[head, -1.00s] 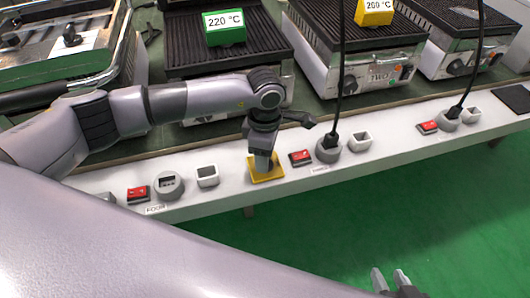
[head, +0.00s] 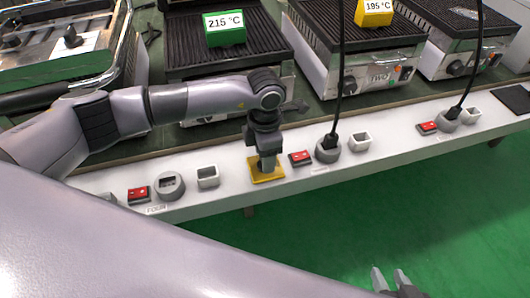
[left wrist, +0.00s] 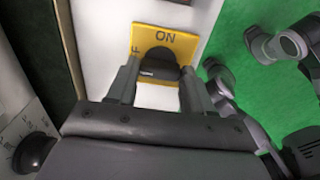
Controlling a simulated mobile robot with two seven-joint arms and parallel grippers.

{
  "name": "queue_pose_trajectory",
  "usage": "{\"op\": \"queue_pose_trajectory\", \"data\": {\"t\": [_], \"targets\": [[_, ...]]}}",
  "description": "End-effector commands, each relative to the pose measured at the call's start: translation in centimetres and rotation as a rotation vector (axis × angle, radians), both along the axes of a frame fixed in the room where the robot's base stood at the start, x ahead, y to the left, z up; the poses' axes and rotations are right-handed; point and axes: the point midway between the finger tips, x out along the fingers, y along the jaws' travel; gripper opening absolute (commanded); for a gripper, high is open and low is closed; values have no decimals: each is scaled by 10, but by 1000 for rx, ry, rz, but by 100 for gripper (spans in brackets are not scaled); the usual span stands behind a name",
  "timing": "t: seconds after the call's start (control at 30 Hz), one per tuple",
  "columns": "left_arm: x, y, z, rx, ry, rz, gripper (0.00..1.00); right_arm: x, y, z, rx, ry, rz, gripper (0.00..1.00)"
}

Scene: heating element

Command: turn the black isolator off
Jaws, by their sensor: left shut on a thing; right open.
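The black isolator (left wrist: 157,62) is a dark knob on a yellow plate (left wrist: 184,42) marked "ON", with a letter "F" partly visible at the left. In the head view the yellow plate (head: 277,175) sits on the white bench ledge, and the knob is mostly hidden by my gripper. My left gripper (head: 266,165) points down at it. In the left wrist view my left gripper (left wrist: 158,72) has one finger on each side of the knob, shut on it. My right gripper (head: 391,280) is open and empty over the green floor, away from the ledge.
The white ledge (head: 400,142) carries red switches (head: 301,158), grey round sockets (head: 169,185) and plugged-in black cables. Ribbed grills stand behind it. A green display (head: 224,28) reads 215 °C and a yellow one (head: 373,12) reads 195 °C. The green floor in front is clear.

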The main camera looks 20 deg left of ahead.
Motion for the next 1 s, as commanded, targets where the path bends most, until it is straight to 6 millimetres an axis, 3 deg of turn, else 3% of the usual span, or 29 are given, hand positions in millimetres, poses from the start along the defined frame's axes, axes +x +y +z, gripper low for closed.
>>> {"op": "queue_pose_trajectory", "data": {"t": [0.33,0.37,0.4,0.43,0.77,1.0], "targets": [[0,0,0,-1,1,6,21,0,0,0,2,-1,-1,43],[0,0,0,-1,1,6,61,0,0,0,2,-1,-1,43],[0,0,0,-1,1,5,74,0,1,0,3,0,-2,43],[0,0,0,-1,1,5,77,0,1,0,3,0,-2,43],[0,0,4,-1,-1,3,77,1,1,1,4,-1,-2,43],[1,0,41,-1,-2,2,77,1,1,7,4,-1,-2,43]]}}
